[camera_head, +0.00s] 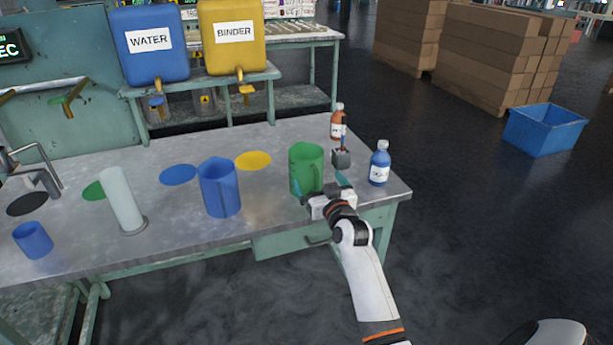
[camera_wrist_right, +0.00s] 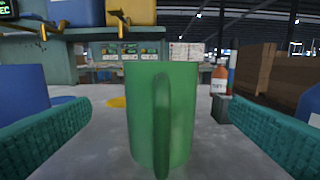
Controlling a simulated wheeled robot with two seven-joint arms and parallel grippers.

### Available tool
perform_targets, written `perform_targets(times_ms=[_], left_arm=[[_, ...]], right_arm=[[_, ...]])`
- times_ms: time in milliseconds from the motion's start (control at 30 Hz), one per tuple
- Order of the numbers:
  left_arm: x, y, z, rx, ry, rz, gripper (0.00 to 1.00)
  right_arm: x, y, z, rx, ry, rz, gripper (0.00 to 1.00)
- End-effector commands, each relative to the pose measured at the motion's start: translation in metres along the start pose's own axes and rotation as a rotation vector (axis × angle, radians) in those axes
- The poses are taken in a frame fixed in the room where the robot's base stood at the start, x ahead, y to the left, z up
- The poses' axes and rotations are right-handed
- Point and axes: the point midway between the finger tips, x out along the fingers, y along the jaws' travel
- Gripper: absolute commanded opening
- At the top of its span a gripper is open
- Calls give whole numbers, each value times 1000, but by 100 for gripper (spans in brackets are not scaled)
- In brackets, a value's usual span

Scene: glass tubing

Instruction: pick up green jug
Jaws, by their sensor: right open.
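The green jug (camera_head: 306,167) stands upright on the metal table, right of the blue jug. My right gripper (camera_head: 322,190) is open at the jug's near side, its fingers pointing toward it. In the right wrist view the green jug (camera_wrist_right: 178,110) fills the middle, between the two teal fingers (camera_wrist_right: 160,128), with its handle facing the camera. My left gripper is not in view.
The blue jug (camera_head: 219,187) stands to the left. A blue bottle (camera_head: 379,166), an orange bottle (camera_head: 337,122) and a small grey holder (camera_head: 341,159) stand to the right. A white cylinder (camera_head: 121,199) and a blue cup (camera_head: 33,240) are farther left on the table (camera_head: 270,215).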

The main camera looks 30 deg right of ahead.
Motion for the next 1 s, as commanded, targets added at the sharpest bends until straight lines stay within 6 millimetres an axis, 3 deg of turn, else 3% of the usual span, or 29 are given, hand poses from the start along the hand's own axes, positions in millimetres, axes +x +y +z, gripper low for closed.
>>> perform_targets(times_ms=[167, 500, 767, 1000], left_arm=[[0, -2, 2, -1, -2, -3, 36], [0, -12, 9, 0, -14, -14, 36], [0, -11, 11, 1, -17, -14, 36], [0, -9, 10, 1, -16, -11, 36]], right_arm=[[13, 0, 1, 1, -1, 0, 100], [57, 0, 2, 0, 0, -1, 100], [60, 0, 2, 0, 1, 0, 100], [60, 0, 2, 0, 1, 0, 64]])
